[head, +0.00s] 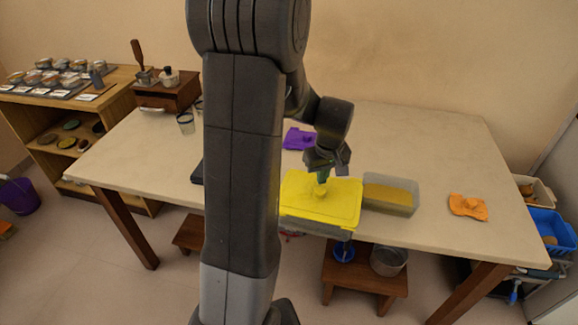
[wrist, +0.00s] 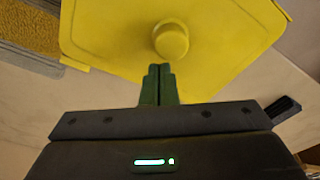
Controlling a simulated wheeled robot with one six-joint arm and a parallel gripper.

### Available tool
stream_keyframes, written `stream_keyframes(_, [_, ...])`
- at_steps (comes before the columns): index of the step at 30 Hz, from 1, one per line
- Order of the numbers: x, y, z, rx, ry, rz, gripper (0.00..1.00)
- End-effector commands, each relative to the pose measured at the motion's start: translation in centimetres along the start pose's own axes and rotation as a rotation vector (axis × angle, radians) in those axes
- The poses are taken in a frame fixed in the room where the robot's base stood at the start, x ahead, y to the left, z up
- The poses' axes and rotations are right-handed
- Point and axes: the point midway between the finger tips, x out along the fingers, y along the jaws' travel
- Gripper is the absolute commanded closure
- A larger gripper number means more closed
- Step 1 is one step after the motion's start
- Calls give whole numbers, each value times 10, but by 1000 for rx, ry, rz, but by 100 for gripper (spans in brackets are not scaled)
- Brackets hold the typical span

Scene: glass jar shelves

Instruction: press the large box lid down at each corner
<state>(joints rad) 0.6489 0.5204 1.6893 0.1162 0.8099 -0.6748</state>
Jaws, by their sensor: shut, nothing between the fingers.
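The large box has a yellow lid (head: 327,203) with a round knob (head: 320,190) in its middle. The box body (head: 315,229) shows as a clear-grey wall below the lid's front edge. In the wrist view the yellow lid (wrist: 215,50) fills the top, with its knob (wrist: 171,42) just beyond my fingertips. My gripper (wrist: 159,70) is shut and empty, its green fingers together. In the head view my gripper (head: 322,177) is over the back part of the lid, near the knob. I cannot tell whether the fingertips touch the lid.
An open clear box with yellow contents (head: 389,194) stands right of the lid. A purple cloth (head: 297,139) lies behind, an orange cloth (head: 468,206) to the right. Glasses (head: 186,123) stand at the back left. The table (head: 430,150) is bare at the back right.

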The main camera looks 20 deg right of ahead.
Motion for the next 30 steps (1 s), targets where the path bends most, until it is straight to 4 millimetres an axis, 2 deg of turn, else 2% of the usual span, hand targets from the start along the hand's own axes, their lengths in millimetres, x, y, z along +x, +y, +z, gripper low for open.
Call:
stream_keyframes(21, [2, 86, 16, 4, -1, -1, 100])
stream_keyframes(25, [3, 97, 17, 2, -1, -1, 100])
stream_keyframes(30, [3, 101, 18, 1, -1, -1, 100])
